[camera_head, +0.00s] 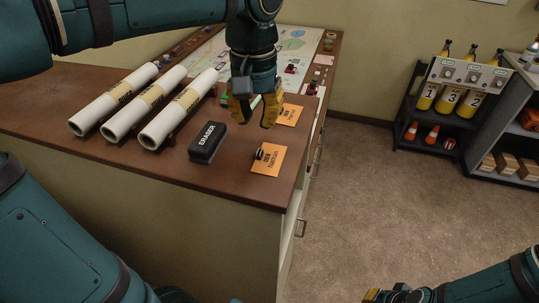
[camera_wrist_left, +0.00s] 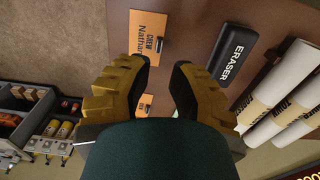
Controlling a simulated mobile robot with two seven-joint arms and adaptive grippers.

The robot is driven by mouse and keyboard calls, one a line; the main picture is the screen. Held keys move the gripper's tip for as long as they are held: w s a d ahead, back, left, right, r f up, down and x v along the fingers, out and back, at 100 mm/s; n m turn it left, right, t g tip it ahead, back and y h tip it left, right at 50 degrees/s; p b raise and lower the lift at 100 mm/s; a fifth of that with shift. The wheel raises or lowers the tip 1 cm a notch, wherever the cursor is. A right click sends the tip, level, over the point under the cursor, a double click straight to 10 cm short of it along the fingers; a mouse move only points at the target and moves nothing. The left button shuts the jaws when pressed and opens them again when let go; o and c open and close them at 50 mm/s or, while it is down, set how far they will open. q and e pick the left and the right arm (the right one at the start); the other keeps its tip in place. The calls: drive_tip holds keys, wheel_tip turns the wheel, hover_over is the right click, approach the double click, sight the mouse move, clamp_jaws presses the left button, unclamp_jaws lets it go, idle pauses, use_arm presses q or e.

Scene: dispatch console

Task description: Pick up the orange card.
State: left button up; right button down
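Two orange cards lie on the brown desk top. The nearer orange card (camera_head: 268,167), with dark lettering and a small dark knob-like piece on it, is near the desk's front right corner; it shows at the top of the left wrist view (camera_wrist_left: 148,25). The farther orange card (camera_head: 291,112) lies behind it, partly hidden by my gripper's fingers in the left wrist view (camera_wrist_left: 145,99). My left gripper (camera_head: 254,112) is open and empty above the desk, between the eraser and the farther card. My right gripper (camera_head: 384,295) is at the bottom edge, away from the desk; its opening is unclear.
A black eraser (camera_head: 207,142) lies left of the nearer card. Several white rolled tubes (camera_head: 177,112) lie on the left. A map board (camera_head: 210,62) covers the back of the desk (camera_head: 240,182). A rack with yellow cylinders (camera_head: 447,98) stands across clear floor.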

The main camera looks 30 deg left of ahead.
sight(258, 153)
use_arm(q)
drive_tip(key=f, duration=0.3)
drive_tip(key=f+b, duration=0.1)
drive_tip(key=f, duration=0.6)
drive_tip(key=shift+w+a+f+b, duration=0.1)
drive_tip(key=shift+w+a+b, duration=0.05)
drive_tip(key=shift+w+b, duration=0.25)
clamp_jaws()
